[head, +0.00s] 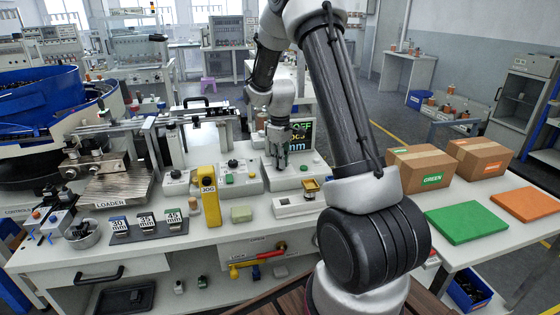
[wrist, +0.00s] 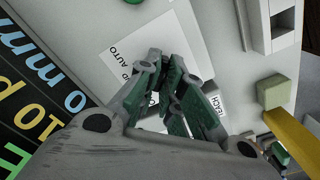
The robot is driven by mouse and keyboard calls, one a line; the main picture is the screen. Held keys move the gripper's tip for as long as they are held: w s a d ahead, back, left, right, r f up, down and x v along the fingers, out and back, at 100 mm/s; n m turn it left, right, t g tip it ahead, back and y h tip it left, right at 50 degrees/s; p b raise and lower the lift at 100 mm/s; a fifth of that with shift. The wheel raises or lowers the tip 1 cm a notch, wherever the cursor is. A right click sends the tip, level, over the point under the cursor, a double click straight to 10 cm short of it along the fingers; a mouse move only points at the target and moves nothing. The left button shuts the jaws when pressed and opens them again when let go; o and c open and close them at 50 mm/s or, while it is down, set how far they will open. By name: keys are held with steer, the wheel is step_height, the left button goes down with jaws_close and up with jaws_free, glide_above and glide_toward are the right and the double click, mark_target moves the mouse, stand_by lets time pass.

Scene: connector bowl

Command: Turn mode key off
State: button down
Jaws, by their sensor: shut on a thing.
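My gripper (head: 281,163) points down at the white control box (head: 308,178) in front of the lit display (head: 301,134). In the wrist view my gripper (wrist: 172,88) is closed in over a white label plate (wrist: 130,45) marked AUTO, with TEACH beside the fingers. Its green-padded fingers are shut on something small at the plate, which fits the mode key. The fingers hide the key, so I cannot tell which way it is turned.
A small white device (head: 298,205) lies in front. Cardboard boxes (head: 420,168) and green and orange pads stand on the right. A blue bowl feeder (head: 40,90) is at far left.

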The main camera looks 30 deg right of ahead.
stand_by(0.5)
steer(key=c, duration=1.6)
jaws_free()
steer(key=shift+o, duration=0.2)
step_height(320, 180, up, 12)
